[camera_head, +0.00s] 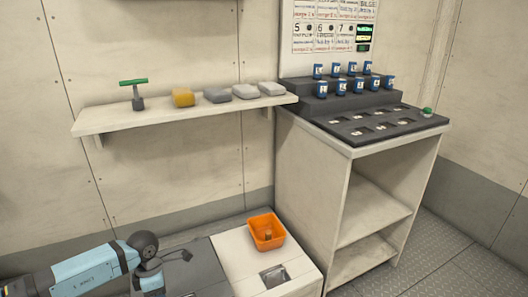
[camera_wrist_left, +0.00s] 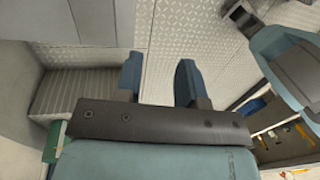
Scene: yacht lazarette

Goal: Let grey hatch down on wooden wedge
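A dark grey panel (camera_head: 202,264), which looks like the grey hatch, lies beside the white bench top in the head view, partly behind my left arm. A thin dark piece (camera_head: 182,255) sticks out over it beside my arm's joint; I cannot tell what it is. A small brown piece (camera_head: 268,235) is inside the orange bin (camera_head: 262,222); it may be the wooden wedge, but it is too small to tell. My left gripper (camera_wrist_left: 160,82) shows in the left wrist view with its two blue-tipped fingers apart and nothing between them. My right gripper does not show clearly.
A metal recessed plate (camera_head: 275,276) is in the white bench top. Patterned floor (camera_wrist_left: 165,35) lies beyond my left fingers.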

